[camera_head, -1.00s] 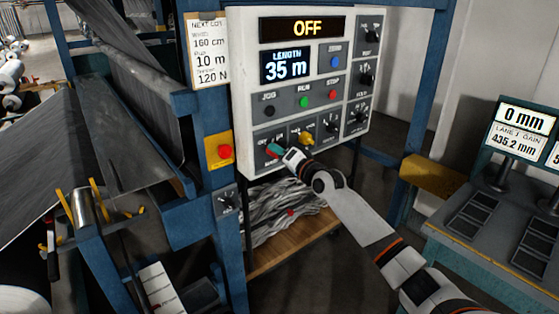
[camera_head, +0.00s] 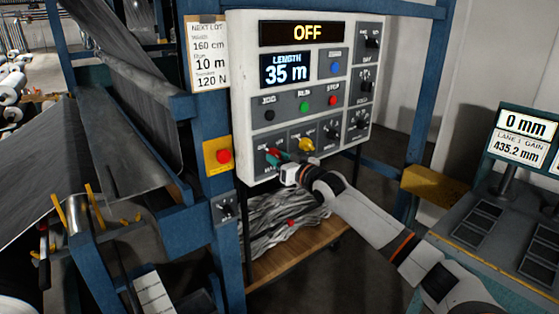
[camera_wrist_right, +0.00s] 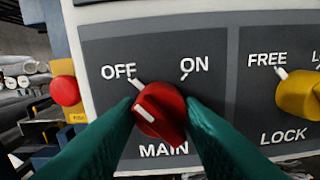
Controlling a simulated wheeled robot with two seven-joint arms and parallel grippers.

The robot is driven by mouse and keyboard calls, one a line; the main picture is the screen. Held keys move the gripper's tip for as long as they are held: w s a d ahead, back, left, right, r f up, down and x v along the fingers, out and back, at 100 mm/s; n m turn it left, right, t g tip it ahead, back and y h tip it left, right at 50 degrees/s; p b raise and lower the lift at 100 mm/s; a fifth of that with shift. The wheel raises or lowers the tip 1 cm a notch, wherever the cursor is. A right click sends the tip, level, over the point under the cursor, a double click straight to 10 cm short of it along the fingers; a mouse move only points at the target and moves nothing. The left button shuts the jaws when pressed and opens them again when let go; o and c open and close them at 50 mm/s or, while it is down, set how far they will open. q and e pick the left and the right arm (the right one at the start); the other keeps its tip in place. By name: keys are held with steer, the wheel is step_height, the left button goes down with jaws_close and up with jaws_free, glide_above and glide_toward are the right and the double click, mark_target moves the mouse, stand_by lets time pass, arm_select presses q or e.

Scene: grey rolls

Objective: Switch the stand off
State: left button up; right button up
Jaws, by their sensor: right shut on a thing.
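The red MAIN knob (camera_wrist_right: 160,110) sits between the OFF and ON labels in the right wrist view. Its raised grip slants from upper left to lower right, with its upper-left end towards the OFF tick. My right gripper (camera_wrist_right: 160,118) has its green fingers on either side of the knob, shut on it. In the head view the right gripper (camera_head: 274,156) is at the lower left of the control panel (camera_head: 240,100) and partly covers the knob. The top display (camera_head: 302,31) reads OFF. My left gripper is not in view.
The yellow LOCK knob (camera_head: 306,145) is just right of the gripper. A red button on a yellow plate (camera_head: 223,156) is to the left. A blue post (camera_head: 228,260) stands below it.

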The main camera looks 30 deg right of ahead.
steer(key=shift+n, duration=0.6)
steer(key=o, duration=1)
steer(key=shift+s, duration=0.1)
steer(key=shift+s+d+b, duration=0.15)
steer(key=shift+s+b, duration=0.45)
steer(key=shift+s, duration=1.35)
steer(key=shift+s+d+b, duration=0.2)
steer(key=shift+s+b, duration=0.35)
steer(key=shift+s, duration=1.45)
steer(key=shift+s+d+b, duration=0.15)
steer(key=shift+s+b, duration=0.45)
steer(key=shift+s, duration=1.35)
